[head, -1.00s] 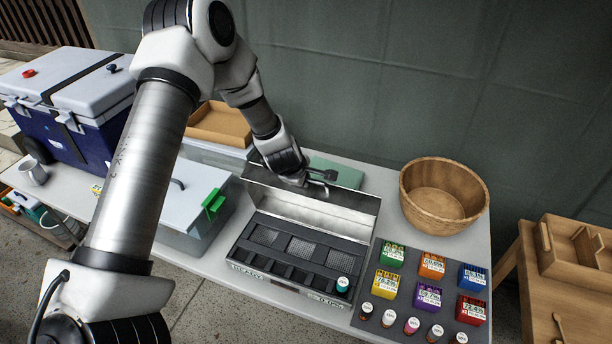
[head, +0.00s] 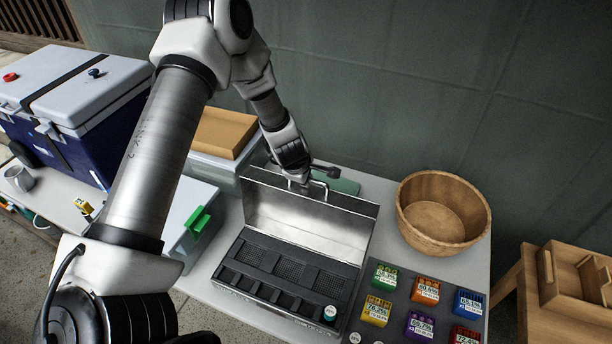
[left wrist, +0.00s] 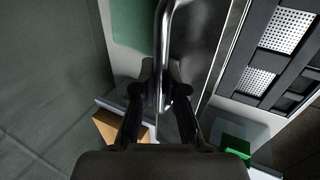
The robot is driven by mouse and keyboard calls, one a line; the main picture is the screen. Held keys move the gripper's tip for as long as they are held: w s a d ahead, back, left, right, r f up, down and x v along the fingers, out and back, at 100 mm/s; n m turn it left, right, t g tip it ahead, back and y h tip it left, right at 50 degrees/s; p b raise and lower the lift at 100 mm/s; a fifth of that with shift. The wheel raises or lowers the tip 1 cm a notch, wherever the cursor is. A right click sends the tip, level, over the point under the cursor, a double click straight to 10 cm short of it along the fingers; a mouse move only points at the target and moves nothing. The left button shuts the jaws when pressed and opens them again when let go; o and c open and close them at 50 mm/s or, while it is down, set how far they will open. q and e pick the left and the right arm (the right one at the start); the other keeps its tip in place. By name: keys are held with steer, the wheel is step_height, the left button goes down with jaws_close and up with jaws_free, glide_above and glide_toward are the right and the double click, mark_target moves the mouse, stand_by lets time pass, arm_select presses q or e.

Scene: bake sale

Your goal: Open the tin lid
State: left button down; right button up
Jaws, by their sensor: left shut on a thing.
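The tin (head: 232,283) is a long metal box on the table with a dark divided insert inside. Its lid (head: 310,222) stands raised along the back edge, its bare inner face towards me. My left gripper (head: 304,184) is behind the lid's top edge, shut on the lid's metal handle (head: 320,186). In the left wrist view the fingers (left wrist: 160,92) close around the handle bar (left wrist: 161,45), and part of the insert (left wrist: 270,65) shows at the right. My right gripper is not in view.
A wooden bowl (head: 442,212) stands right of the lid. A dark mat (head: 398,326) with coloured boxes lies right of the tin. A clear bin with green clips (head: 198,222) and a blue cooler (head: 75,150) are at the left. A green item (head: 340,184) lies behind the lid.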

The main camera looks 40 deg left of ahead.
arm_select(q)
steer(key=c, duration=1.2)
jaws_free()
steer(key=shift+r, duration=0.1)
steer(key=v, duration=1.2)
